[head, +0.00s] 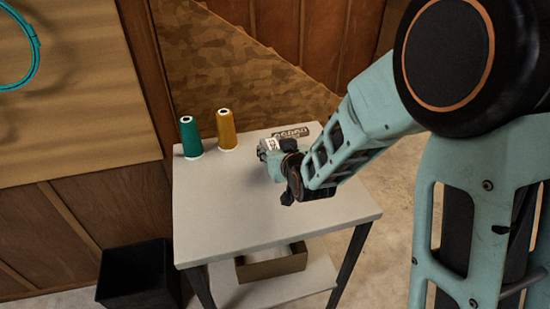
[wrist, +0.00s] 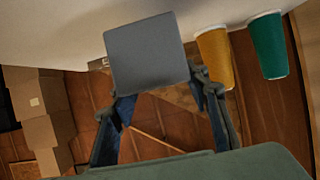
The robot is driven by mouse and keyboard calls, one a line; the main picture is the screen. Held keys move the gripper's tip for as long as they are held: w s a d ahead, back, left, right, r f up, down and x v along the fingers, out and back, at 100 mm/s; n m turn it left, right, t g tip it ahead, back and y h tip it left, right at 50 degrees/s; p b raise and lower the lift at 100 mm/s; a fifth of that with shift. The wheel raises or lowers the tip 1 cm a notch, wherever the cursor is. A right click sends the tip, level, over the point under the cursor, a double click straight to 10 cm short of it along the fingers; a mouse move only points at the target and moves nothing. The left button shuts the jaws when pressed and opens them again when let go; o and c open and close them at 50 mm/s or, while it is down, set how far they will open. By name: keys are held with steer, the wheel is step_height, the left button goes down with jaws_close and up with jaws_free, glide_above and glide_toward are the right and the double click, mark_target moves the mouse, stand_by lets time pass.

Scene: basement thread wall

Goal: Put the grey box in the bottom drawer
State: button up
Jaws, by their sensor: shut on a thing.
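The grey box (wrist: 147,50) shows large in the wrist view, a plain flat-faced block between the two fingertips. My gripper (wrist: 158,86) is shut on it. In the head view my gripper (head: 268,150) is over the back part of the small table (head: 250,205), and the arm comes in from the right. I cannot clearly make out the grey box there, as the gripper and wrist cover that spot. I cannot identify a bottom drawer in either view.
A green thread cone (head: 191,137) and a yellow one (head: 226,130) stand on the table left of my gripper. A brown slotted object (head: 291,133) lies behind it. An open brown box (head: 272,266) is on the lower shelf. A black bin (head: 138,272) stands at left. The tabletop front is clear.

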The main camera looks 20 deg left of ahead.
steer(key=shift+f, duration=1.55)
steer(key=shift+f+b, duration=0.1)
steer(key=shift+b, duration=0.25)
steer(key=shift+f, duration=0.15)
steer(key=o, duration=1.2)
